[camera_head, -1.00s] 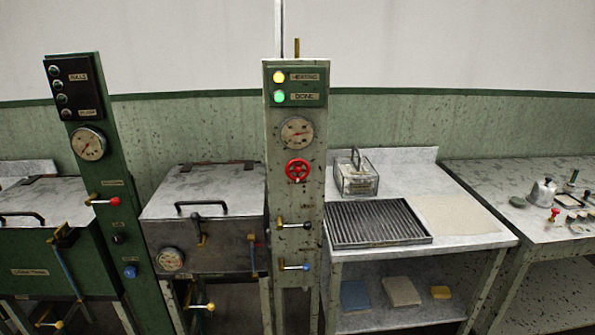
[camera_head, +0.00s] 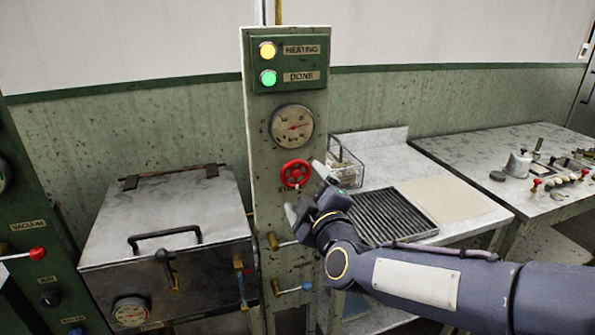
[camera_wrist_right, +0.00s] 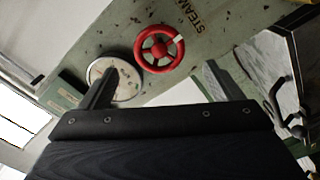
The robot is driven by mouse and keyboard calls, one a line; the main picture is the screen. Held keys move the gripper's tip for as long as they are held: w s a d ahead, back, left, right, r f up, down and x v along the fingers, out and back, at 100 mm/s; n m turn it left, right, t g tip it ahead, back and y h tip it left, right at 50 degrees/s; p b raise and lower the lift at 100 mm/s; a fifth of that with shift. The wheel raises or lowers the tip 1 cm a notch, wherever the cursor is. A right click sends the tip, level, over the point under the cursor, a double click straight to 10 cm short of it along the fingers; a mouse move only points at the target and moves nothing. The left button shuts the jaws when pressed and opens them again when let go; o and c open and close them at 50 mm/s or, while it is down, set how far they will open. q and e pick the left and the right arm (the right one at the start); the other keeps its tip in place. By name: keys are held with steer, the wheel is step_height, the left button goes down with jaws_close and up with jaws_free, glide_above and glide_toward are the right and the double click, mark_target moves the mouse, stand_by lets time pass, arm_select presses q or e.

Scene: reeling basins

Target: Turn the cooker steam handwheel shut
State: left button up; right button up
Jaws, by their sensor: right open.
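The red cooker steam handwheel (camera_head: 295,174) is on the pale post, below a round gauge (camera_head: 291,126). It also shows in the right wrist view (camera_wrist_right: 143,49), beside the lettering STEAM. My right gripper (camera_head: 304,190) is in front of the post at the wheel, its fingers spread apart, open and empty. In the right wrist view the fingers (camera_wrist_right: 163,88) point toward the post, and the wheel appears between and beyond them, apart from both. The gap in depth is hard to judge. My left gripper is not in view.
A yellow lamp (camera_head: 267,50) marked HEATING and a green lamp (camera_head: 268,78) marked DONE are lit. Lever valves (camera_head: 294,289) stick out below the wheel. A metal-lidded cooker (camera_head: 170,225) stands left. A bench with a ribbed tray (camera_head: 398,214) and glass box (camera_head: 346,168) stands right.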

mark_target(296, 175)
steer(key=x, duration=0.7)
steer(key=shift+w+p, duration=0.1)
steer(key=shift+p, duration=0.2)
steer(key=c, duration=1)
